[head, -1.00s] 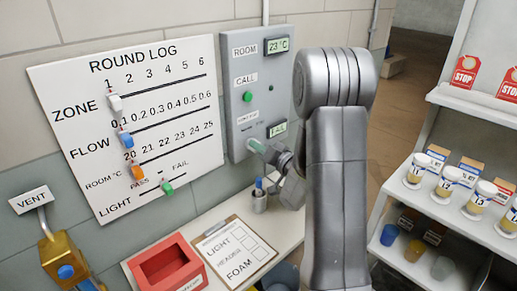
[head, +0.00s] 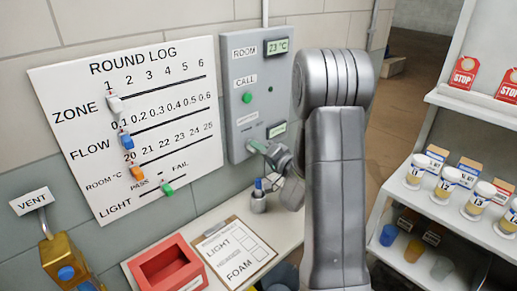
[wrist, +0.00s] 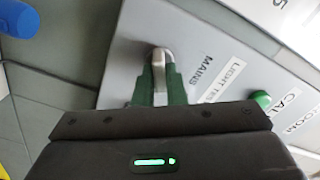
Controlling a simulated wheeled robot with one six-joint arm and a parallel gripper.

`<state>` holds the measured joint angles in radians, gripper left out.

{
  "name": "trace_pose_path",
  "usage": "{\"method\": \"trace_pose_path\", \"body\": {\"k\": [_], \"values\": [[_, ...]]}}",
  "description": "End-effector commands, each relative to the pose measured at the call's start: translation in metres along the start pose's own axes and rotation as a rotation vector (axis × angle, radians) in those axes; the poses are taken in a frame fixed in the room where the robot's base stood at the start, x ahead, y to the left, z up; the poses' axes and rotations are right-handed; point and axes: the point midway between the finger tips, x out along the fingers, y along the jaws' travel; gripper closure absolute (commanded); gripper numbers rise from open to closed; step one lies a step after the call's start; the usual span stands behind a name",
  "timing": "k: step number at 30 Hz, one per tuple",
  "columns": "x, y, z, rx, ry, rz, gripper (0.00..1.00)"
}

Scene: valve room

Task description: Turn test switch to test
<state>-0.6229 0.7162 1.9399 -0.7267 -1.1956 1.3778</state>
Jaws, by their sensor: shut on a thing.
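Labels reading MAINS and LIGHT TEST sit right of the lever. The fingers hide the lever's lower part, and I cannot tell its exact set position.
The round log board (head: 130,140) with sliders hangs left of the panel. A shelf (head: 420,205) with several jars stands at right.

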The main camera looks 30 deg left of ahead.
Motion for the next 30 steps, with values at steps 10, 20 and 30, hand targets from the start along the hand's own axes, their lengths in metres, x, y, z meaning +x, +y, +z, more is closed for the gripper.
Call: {"method": "trace_pose_path", "body": {"k": [10,20,30], "values": [[0.000,0.001,0.000,0.001,0.000,0.001,0.67],[-0.010,0.001,-0.001,-0.001,0.002,0.001,0.67],[-0.082,0.003,0.000,0.001,0.006,0.005,0.67]]}}
